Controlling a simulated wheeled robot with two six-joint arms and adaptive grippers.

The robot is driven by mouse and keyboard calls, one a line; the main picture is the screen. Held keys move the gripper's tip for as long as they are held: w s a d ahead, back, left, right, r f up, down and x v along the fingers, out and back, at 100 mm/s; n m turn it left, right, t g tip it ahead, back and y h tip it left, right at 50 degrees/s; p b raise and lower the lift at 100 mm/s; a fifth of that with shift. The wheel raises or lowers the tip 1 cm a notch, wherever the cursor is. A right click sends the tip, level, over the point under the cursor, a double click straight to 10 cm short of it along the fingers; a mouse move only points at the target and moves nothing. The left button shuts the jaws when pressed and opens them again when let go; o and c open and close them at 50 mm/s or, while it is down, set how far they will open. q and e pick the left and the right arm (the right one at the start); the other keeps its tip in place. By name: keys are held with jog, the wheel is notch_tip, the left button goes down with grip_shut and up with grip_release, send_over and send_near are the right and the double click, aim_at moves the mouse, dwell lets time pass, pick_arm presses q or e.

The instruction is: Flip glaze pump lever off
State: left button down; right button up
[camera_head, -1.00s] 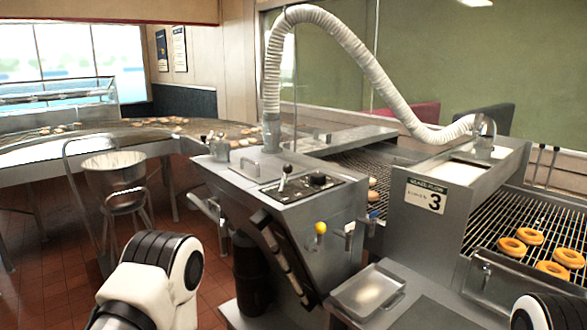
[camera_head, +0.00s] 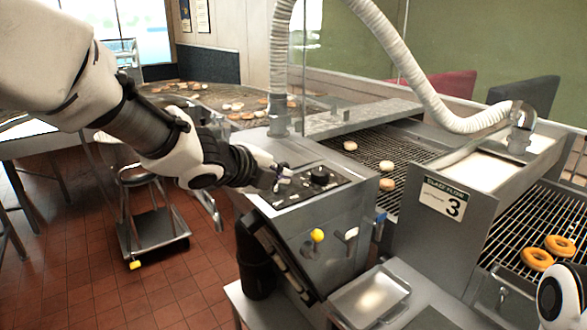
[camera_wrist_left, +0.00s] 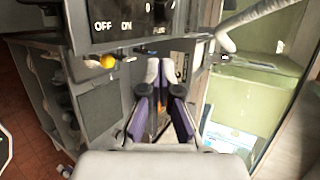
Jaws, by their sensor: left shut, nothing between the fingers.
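The pump control panel (camera_head: 308,187) is a dark plate on top of the grey metal cabinet, with a black round knob (camera_head: 320,174). My left gripper (camera_head: 282,180) is shut and empty, at the left part of this panel, where the lever stands. It covers the lever in the head view, so I cannot tell whether it touches the lever or which way the lever leans. In the left wrist view the shut fingers (camera_wrist_left: 160,72) point past the panel edge, and the panel (camera_wrist_left: 122,22) shows the words OFF and ON. The lever cannot be made out there. My right gripper is out of view.
A yellow ball knob (camera_head: 317,235) sticks out of the cabinet front. A white ribbed hose (camera_head: 400,70) arches over the conveyor. A sign with a 3 (camera_head: 441,198) stands to the right. A metal tray (camera_head: 370,297) lies below. Doughnuts (camera_head: 560,245) lie on the right rack.

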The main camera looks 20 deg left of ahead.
pick_arm(q)
jog(key=x, duration=0.6)
jog(key=shift+w+d+f+p, duration=0.2)
jog(key=shift+w+d+p, duration=0.05)
jog(key=shift+p, duration=0.15)
jog(key=p+x, duration=0.1)
jog(key=x, duration=0.1)
jog(key=shift+w+f, duration=0.15)
jog(key=shift+w, duration=0.25)
jog(key=a, duration=0.1)
jog(key=a+p, duration=0.1)
jog(key=w+a, duration=0.1)
jog(key=shift+r+p, duration=0.3)
jog(key=shift+r, duration=0.1)
jog(key=shift+s+a, duration=0.1)
jog(key=shift+a, duration=0.3)
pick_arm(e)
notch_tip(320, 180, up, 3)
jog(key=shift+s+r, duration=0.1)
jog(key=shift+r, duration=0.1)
pick_arm(q)
jog(key=shift+d, duration=0.15)
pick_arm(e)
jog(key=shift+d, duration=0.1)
pick_arm(q)
jog(key=shift+f, duration=0.1)
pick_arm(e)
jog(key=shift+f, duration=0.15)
